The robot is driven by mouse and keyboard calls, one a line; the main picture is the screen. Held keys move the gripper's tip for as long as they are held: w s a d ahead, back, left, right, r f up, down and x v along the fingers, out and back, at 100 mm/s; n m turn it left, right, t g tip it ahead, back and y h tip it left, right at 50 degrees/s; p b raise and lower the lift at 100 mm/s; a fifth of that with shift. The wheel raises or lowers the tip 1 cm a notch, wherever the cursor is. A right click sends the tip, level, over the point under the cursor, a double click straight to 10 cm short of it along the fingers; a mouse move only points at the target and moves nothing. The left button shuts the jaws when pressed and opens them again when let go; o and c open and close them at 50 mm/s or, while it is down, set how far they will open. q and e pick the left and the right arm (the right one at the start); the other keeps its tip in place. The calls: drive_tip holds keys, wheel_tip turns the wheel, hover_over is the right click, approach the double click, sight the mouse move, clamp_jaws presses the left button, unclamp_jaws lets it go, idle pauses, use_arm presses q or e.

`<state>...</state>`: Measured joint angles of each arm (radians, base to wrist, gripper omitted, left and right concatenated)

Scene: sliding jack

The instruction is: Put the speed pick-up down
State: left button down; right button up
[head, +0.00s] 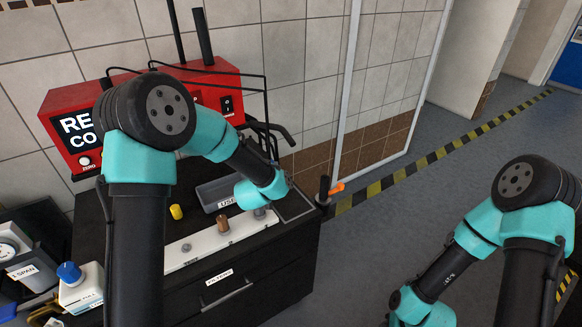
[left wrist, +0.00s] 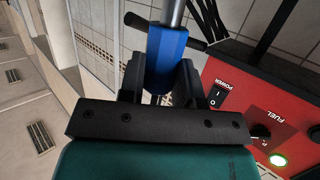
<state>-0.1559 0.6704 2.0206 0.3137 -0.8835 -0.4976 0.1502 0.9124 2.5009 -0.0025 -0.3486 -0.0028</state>
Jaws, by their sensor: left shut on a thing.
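My left gripper (left wrist: 160,72) is shut on a blue cylindrical body (left wrist: 166,55) with a metal rod (left wrist: 172,14) rising from its far end. It appears to be the speed pick-up, but no label shows on it. One black finger lies on each side of the blue body. In the head view my left arm reaches over the black bench (head: 275,247), and its fingers and the held piece cannot be made out. My right arm is at the right of the head view; its gripper is outside the picture.
A red instrument box (head: 70,115) stands behind the bench; its switch panel (left wrist: 275,105) shows in the left wrist view. On the bench are a grey tray (head: 216,196), a white strip (head: 190,250) and a yellow cap (head: 176,212). Open floor lies right.

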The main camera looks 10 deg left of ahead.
use_arm(q)
drive_tip(key=s+d+f, duration=0.2)
drive_tip(key=s+d, duration=0.3)
drive_tip(key=s, duration=0.3)
drive_tip(key=s+d+f, duration=0.2)
drive_tip(key=s+d, duration=0.4)
drive_tip(key=s, duration=0.3)
drive_tip(key=shift+f+m+h, duration=0.3)
drive_tip(key=shift+f, duration=0.1)
drive_tip(key=shift+w, duration=0.15)
hover_over(293, 210)
drive_tip(key=s, duration=0.1)
drive_tip(key=shift+d+f, duration=0.1)
drive_tip(key=shift+f, duration=0.6)
drive_tip(key=shift+w, duration=0.1)
drive_tip(key=f, duration=0.2)
drive_tip(key=shift+w+f, duration=0.3)
drive_tip(key=shift+f, duration=0.5)
drive_tip(key=shift+f, duration=0.15)
